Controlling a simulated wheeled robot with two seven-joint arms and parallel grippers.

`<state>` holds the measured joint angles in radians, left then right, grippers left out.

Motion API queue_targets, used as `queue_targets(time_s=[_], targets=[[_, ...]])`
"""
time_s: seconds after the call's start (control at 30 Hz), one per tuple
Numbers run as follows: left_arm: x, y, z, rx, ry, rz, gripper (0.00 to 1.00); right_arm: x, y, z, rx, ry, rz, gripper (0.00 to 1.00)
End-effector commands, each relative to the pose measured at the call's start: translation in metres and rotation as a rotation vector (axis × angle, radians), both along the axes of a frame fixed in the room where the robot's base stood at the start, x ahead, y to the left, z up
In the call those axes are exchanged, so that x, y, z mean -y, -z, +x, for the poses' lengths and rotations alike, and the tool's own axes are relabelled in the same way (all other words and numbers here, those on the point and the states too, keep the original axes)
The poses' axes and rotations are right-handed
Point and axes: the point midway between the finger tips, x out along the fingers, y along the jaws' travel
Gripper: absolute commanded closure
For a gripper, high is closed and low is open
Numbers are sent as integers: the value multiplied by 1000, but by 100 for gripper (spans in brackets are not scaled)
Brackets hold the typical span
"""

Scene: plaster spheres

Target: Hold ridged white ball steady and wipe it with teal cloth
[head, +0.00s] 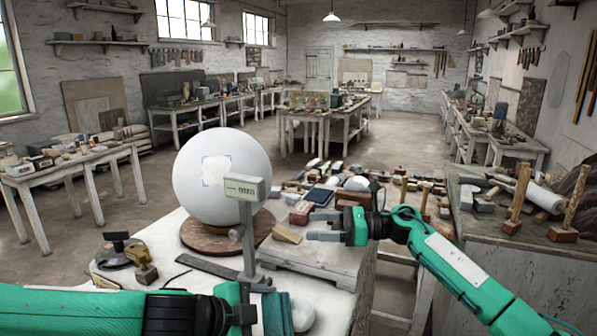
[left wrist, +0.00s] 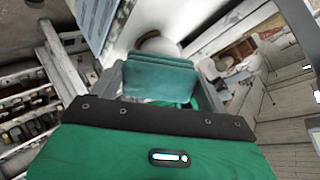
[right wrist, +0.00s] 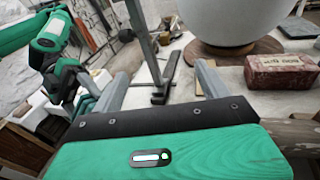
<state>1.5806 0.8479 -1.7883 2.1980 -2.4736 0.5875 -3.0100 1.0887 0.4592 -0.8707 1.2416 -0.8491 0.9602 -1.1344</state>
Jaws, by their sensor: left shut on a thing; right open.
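A small white ball (head: 303,313) sits at the bottom of the head view, partly cut off; ridges cannot be made out. The teal cloth (head: 279,312) is a folded pad just left of it. My left gripper (head: 262,308) is shut on the cloth, which also shows between its fingers in the left wrist view (left wrist: 160,78). A white rounded shape (left wrist: 160,44) lies just beyond the cloth there; contact cannot be told. My right gripper (head: 323,226) is open and empty above the low grey stand, right of the display post. Its fingers are apart in the right wrist view (right wrist: 160,85).
A large white sphere (head: 215,165) rests on a round wooden board (head: 205,238). A post with a digital display (head: 246,188) stands before it. A reddish block (right wrist: 282,76), another white ball (head: 357,184) and several tools crowd the bench's right side. The low stand (head: 310,268) is mostly bare.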

Motion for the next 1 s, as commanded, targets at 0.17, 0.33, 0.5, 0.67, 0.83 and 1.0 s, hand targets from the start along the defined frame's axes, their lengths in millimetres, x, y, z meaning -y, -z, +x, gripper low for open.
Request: queue_targets(time_s=[0.17, 0.33, 0.5, 0.67, 0.83, 1.0], targets=[[0, 0, 0, 0, 0, 0, 46, -19, 28, -49, 110, -273, -233, 23], [0, 0, 0, 0, 0, 0, 46, -15, 53, -84, 177, -501, -422, 23], [0, 0, 0, 0, 0, 0, 46, -4, 68, -104, 205, -646, -541, 23], [0, 0, 0, 0, 0, 0, 46, 0, 74, -112, 213, -703, -583, 23], [0, 0, 0, 0, 0, 0, 46, -9, 84, -119, 212, -708, -587, 23], [0, 0, 0, 0, 0, 0, 46, -23, 96, -128, 211, -707, -585, 23]])
